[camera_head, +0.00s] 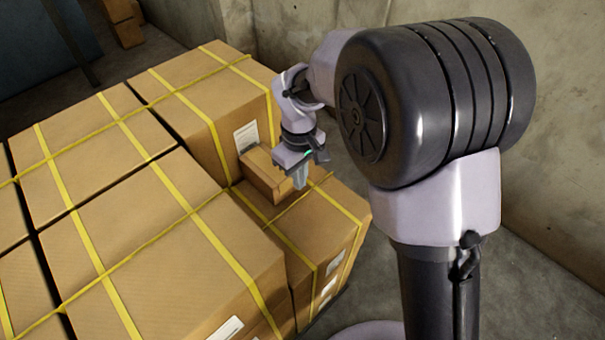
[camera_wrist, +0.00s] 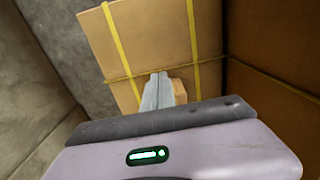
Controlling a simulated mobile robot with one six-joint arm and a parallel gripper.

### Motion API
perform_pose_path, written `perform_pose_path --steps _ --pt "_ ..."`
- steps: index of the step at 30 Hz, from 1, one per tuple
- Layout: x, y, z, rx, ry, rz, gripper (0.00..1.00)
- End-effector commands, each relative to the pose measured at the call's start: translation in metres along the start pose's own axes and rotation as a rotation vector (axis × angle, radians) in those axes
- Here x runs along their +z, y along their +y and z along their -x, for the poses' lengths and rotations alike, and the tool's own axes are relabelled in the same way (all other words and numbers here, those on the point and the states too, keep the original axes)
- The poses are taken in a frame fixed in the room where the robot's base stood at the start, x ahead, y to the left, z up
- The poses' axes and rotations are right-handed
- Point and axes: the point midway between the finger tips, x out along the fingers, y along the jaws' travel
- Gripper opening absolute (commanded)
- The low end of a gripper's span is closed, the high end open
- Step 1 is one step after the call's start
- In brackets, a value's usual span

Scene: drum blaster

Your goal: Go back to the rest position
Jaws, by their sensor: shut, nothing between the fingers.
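My gripper (camera_head: 300,177) is at the end of my arm, pointing down over the stacked cartons in the head view. Its fingers are shut with nothing between them. In the wrist view my gripper (camera_wrist: 157,92) shows as grey fingers over a strapped carton. A small cardboard box (camera_head: 266,172) lies on a lower strapped carton (camera_head: 335,220), just left of and behind the fingers. In the wrist view part of the small box (camera_wrist: 180,92) shows beside the fingers. I cannot tell whether they touch it.
Large cartons with yellow straps (camera_head: 150,255) fill the left and middle, with a taller-standing carton (camera_head: 205,95) behind the small box. A concrete wall (camera_head: 560,150) stands at the right and back. Bare floor (camera_head: 530,290) shows at the lower right. More boxes (camera_head: 123,20) stand far back.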

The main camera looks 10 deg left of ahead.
Motion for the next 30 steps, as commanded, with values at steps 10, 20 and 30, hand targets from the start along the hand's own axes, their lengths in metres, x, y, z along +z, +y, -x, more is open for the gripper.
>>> perform_pose_path --steps 10,20,30 --pt "0.083 0.015 0.064 0.016 0.180 -0.411 0.00" --pt "0.240 -0.038 0.074 -0.024 0.540 -1.175 0.00" --pt "0.253 -0.047 0.069 -0.035 0.581 -1.256 0.00"
